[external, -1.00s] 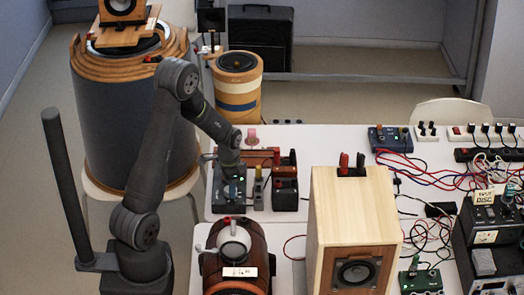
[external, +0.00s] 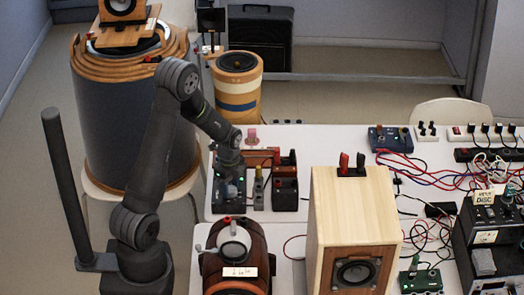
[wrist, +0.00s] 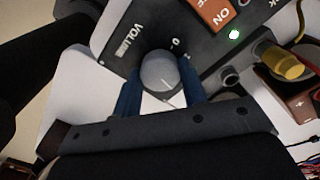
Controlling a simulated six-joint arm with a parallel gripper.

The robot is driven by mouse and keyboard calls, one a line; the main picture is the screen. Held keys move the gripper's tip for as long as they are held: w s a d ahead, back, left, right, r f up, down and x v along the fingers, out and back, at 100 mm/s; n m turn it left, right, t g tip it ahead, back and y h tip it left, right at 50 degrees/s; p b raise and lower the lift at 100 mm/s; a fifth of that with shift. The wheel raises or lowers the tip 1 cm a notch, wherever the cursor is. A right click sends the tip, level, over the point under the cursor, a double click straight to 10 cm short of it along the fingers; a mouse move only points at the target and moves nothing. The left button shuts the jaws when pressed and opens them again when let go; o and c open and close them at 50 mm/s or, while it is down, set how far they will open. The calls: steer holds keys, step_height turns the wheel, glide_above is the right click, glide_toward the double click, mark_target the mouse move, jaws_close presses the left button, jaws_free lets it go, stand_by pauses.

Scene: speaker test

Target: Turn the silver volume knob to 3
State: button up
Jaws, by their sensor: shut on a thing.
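The silver volume knob (wrist: 158,70) sits on a dark control box (wrist: 120,25) marked VOLUME, with a "0" mark beside the knob. A thin light line on the knob's top points towards the lower right in the wrist view. My gripper (wrist: 160,78) has its two blue fingers on either side of the knob, shut on it. In the external view my gripper (external: 229,165) is down over the control box (external: 231,199) and hides the knob. The number 3 on the scale cannot be made out.
A yellow-capped connector (wrist: 282,62) is close on the right. A pale wooden speaker (external: 327,215) stands right of the box, a brown round one (external: 218,262) in front.

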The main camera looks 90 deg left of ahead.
mark_target(231, 188)
steer(key=shift+m, duration=0.8)
steer(key=o, duration=1)
steer(key=shift+c, duration=0.2)
step_height(231, 188, up, 18)
steer(key=shift+f, duration=0.25)
steer(key=shift+f, duration=0.1)
